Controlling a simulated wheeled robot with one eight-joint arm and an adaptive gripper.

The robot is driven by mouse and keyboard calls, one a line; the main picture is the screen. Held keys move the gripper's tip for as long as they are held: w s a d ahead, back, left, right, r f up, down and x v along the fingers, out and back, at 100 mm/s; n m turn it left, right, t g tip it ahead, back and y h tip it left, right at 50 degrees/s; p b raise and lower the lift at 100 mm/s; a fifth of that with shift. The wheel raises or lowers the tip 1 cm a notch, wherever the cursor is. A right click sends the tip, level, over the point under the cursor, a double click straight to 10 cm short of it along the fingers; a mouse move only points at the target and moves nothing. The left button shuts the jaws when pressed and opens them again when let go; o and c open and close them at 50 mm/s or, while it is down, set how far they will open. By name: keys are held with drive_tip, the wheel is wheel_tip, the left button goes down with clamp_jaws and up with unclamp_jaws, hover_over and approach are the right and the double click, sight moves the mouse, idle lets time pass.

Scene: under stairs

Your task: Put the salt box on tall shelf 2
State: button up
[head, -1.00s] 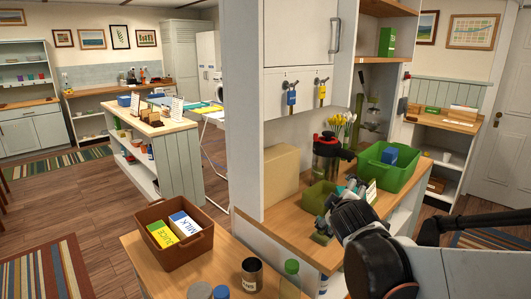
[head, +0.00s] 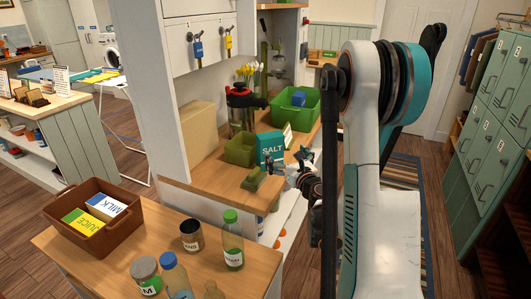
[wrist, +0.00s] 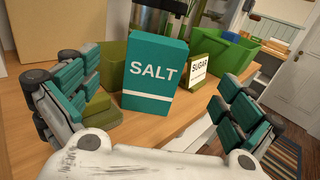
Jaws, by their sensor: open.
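The salt box (wrist: 157,72), teal with white "SALT" lettering, stands upright on the wooden counter (wrist: 200,125). In the wrist view it is between the two fingers of my gripper (wrist: 155,110), ahead of them and not clasped. My gripper is open. In the head view the salt box (head: 270,147) stands at the counter's front part, and my gripper (head: 296,165) is just right of it. A label reading "tall shelf 2" cannot be made out in either view.
An olive bin (head: 240,150) is close on the left. A lower table holds a brown crate (head: 85,240) and bottles (head: 232,240). Green lockers (head: 490,130) stand at right.

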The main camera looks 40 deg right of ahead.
sight(273, 140)
drive_tip(key=x, duration=0.8)
drive_tip(key=shift+f, duration=0.1)
drive_tip(key=shift+b+x, duration=1)
drive_tip(key=shift+x, duration=1.85)
drive_tip(key=shift+a, duration=0.1)
